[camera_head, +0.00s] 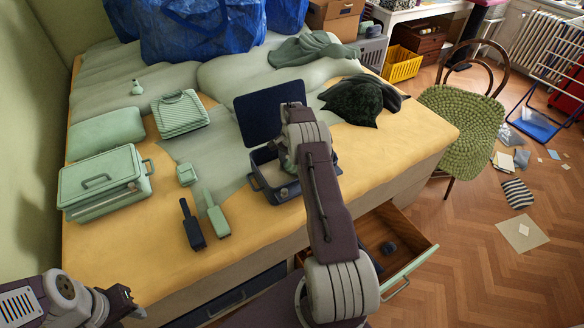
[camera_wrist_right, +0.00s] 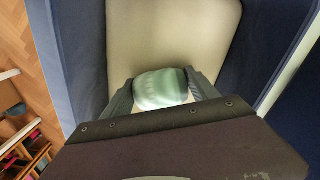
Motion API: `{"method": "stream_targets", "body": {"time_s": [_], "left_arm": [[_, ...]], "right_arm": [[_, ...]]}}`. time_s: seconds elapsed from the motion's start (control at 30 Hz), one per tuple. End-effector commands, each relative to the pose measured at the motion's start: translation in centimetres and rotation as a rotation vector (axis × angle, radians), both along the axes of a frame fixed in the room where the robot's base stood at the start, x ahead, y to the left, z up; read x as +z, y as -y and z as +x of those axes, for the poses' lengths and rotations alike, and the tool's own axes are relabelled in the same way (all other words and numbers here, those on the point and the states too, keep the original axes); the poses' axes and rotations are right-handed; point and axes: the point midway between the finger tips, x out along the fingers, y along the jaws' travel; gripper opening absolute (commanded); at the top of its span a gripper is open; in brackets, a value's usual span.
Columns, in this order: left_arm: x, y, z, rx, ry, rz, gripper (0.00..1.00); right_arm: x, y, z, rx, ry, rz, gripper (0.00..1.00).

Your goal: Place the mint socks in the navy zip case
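The navy zip case (camera_head: 258,181) stands open on the bed, its lid (camera_head: 262,115) raised at the back. In the right wrist view its pale lined floor (camera_wrist_right: 170,30) and navy walls (camera_wrist_right: 75,70) surround my gripper. My right gripper (camera_wrist_right: 162,92) reaches down into the case, its fingers closed against both sides of the striped mint socks (camera_wrist_right: 160,88). Whether the socks touch the floor is hard to tell. In the head view my right arm mostly hides the gripper and case interior. My left gripper (camera_head: 122,302) is at the lower left, away from the case; its opening is unclear.
A dark furry item (camera_head: 355,100) lies to the right. An open drawer (camera_head: 405,262) juts out below.

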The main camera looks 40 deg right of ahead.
Motion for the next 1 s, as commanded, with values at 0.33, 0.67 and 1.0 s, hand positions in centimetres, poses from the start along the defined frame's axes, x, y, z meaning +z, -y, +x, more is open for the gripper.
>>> {"method": "stream_targets", "body": {"time_s": [0.33,0.67,1.0], "left_arm": [[0.0,0.0,0.0,0.0,0.0,0.0,0.36],[0.8,0.0,0.0,0.0,0.0,0.0,0.36],[1.5,0.0,0.0,0.0,0.0,0.0,0.36]], "right_arm": [[0.1,0.0,0.0,0.0,0.0,0.0,0.89],[6.5,0.0,0.2,0.0,0.005,-0.003,0.89],[12.1,0.0,0.1,0.0,0.0,0.0,0.89]]}}
